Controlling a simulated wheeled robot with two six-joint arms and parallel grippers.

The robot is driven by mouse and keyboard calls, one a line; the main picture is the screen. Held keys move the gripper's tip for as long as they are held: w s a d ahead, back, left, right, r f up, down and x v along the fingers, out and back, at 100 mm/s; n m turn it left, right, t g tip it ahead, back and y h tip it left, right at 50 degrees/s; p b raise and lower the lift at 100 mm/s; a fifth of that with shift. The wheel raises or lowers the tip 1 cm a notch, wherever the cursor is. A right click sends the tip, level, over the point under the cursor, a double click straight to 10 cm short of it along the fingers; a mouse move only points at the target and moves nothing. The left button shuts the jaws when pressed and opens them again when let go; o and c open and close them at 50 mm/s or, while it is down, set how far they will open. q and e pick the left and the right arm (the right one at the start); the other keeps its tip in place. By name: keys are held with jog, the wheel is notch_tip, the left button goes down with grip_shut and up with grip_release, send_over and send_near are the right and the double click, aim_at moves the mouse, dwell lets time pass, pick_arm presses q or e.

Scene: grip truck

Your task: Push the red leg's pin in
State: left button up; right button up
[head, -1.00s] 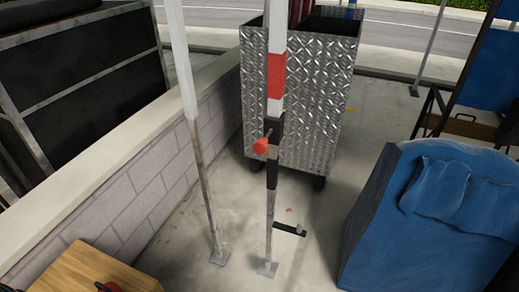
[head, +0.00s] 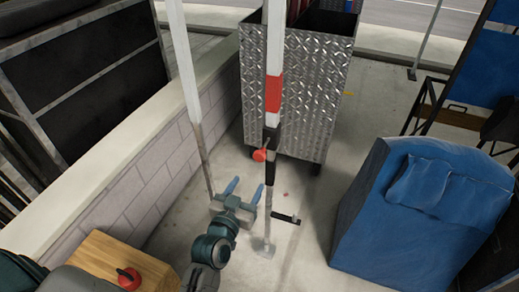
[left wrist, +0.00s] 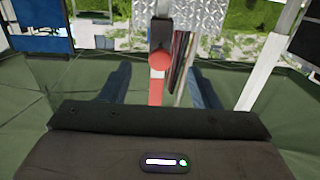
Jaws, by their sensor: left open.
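The red leg (head: 273,93) is a white upright pole with a red band and a black collar (head: 271,142). Its red pin (head: 260,155) sticks out from the collar, towards me and to the left. The pin's round red head also shows in the left wrist view (left wrist: 160,60), between the fingers. My left gripper (head: 245,188) is open and empty, below and slightly left of the pin, apart from it. How deep the pin sits is hidden. My right gripper is not in view.
A plain white pole (head: 186,70) stands left of the red leg. A diamond-plate metal cart (head: 305,90) is behind it. A block wall (head: 130,190) runs along the left, and a blue-covered chair (head: 410,220) stands right. A black crank handle (head: 285,217) juts out low on the leg.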

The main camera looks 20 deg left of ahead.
aim_at(258, 158)
pick_arm(q)
jog(key=w+p, duration=0.1)
jog(key=w, duration=0.2)
jog(key=w+r+p, duration=0.1)
jog(key=w+p, duration=0.1)
jog(key=w, duration=0.1)
jog(key=w+r+p, duration=0.1)
jog(key=w, duration=0.3)
jog(key=shift+r, duration=0.1)
jog(key=shift+w+d+p, duration=0.1)
jog(key=shift+w+p, duration=0.2)
jog(key=shift+w, duration=0.05)
